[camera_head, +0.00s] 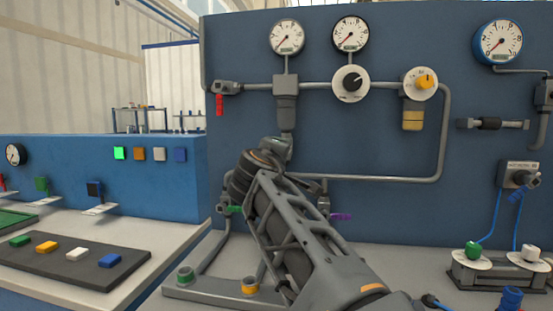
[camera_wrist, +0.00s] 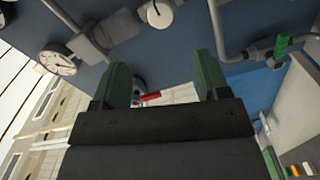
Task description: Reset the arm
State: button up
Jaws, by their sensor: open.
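My arm (camera_head: 300,235) rises from the lower middle of the head view and reaches toward the blue panel. Its end stands in front of the panel's pipes, and the fingers cannot be made out there. In the wrist view my gripper (camera_wrist: 163,75) shows two green fingers spread wide apart. Nothing is held between them. A red valve handle (camera_wrist: 151,96) appears beyond the gap between the fingers, apart from them.
The blue panel (camera_head: 400,215) carries gauges (camera_head: 287,37), a black knob (camera_head: 352,82), a yellow knob (camera_head: 425,81) and grey pipes (camera_head: 380,179). A dark tray (camera_head: 70,258) with several coloured blocks lies at left. Green and white connectors (camera_head: 473,250) stand at right.

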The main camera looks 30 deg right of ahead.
jog(key=shift+p, duration=0.35)
jog(key=s+a+f+m+g+y+p, duration=0.3)
jog(key=s+a+y+p, duration=0.3)
jog(key=p, duration=0.9)
jog(key=s+a+f+m+g+y+p, duration=0.3)
jog(key=s+a+f+g+y+p, duration=0.3)
jog(key=p, duration=0.8)
jog(key=shift+s+a+f+y+p, duration=0.35)
jog(key=shift+s+a, duration=0.65)
jog(key=shift+a, duration=1.4)
jog(key=shift+r, duration=0.15)
